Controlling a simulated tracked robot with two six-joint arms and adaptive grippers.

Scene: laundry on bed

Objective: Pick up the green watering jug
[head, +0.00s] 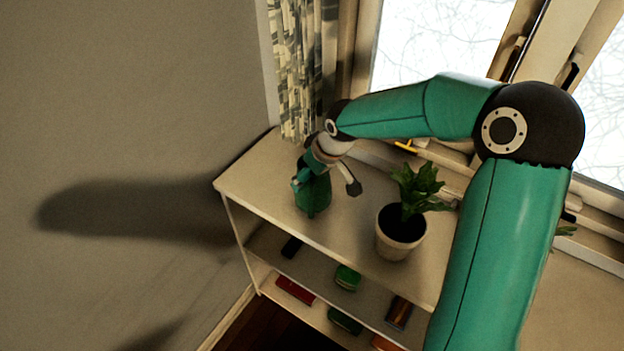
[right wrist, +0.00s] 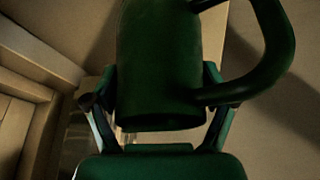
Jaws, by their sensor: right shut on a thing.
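The green watering jug (head: 314,194) is dark green and stands upright at the left part of the white shelf top in the head view. My right gripper (head: 318,172) comes down on it from above and behind. In the right wrist view the jug (right wrist: 158,65) fills the space between the two fingers of my right gripper (right wrist: 158,112), which is shut on its body. The jug's curved handle (right wrist: 283,45) sticks out to the right there. My arm hides part of the jug in the head view. My left gripper is not in view.
A potted plant (head: 400,235) in a pale pot stands on the shelf unit (head: 268,172), right of the jug. Books (head: 347,277) lie on the lower shelves. A patterned curtain (head: 298,65) and window (head: 440,40) are behind; a bare wall (head: 120,110) is at left.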

